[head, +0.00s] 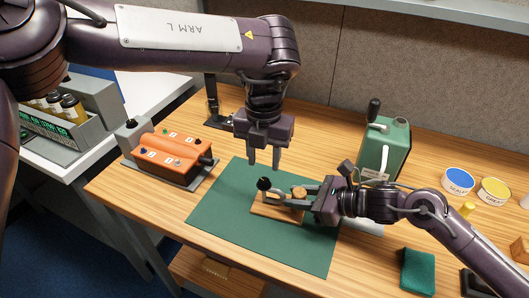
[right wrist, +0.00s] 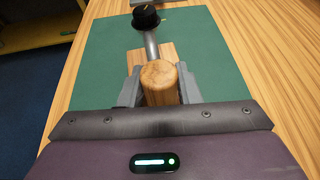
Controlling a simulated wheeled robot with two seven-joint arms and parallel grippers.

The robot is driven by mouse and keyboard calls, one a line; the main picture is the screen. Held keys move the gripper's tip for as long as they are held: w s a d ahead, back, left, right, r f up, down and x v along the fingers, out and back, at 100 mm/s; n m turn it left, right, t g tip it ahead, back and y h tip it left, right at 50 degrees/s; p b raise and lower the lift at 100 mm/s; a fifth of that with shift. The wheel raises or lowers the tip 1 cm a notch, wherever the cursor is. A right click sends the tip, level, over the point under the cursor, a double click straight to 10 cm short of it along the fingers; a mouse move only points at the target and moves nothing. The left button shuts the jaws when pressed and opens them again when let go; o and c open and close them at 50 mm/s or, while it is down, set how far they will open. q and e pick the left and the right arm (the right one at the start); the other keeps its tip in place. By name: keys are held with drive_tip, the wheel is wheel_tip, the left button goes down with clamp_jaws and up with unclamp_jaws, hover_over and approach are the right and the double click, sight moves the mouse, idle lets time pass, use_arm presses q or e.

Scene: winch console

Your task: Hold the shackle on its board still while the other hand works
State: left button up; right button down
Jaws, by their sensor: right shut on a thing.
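The wooden board (head: 272,212) lies on the green mat (head: 225,205). The grey metal shackle (head: 271,196) sits on it, with a black knob (head: 263,184) at its far end. My right gripper (head: 304,193) is shut on the round-topped wooden post (head: 299,190) of the board. The right wrist view shows the fingers (right wrist: 160,88) on both sides of the post (right wrist: 158,78), with the shackle's grey bar (right wrist: 151,46) and knob (right wrist: 145,18) beyond. The shackle's near end is hidden. My left gripper (head: 264,166) is open and empty, pointing down above the mat, behind the knob.
An orange control box (head: 174,154) stands left of the mat. A green winch housing (head: 383,148) with a crank stands behind my right gripper. Two round tins, blue (head: 458,181) and yellow (head: 494,190), and a green pad (head: 418,270) are at right. The mat's front is clear.

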sight(264, 180)
use_arm(q)
drive_tip(key=shift+f, duration=2.9)
clamp_jaws()
drive_tip(key=m, duration=0.6)
drive_tip(key=m, duration=0.6)
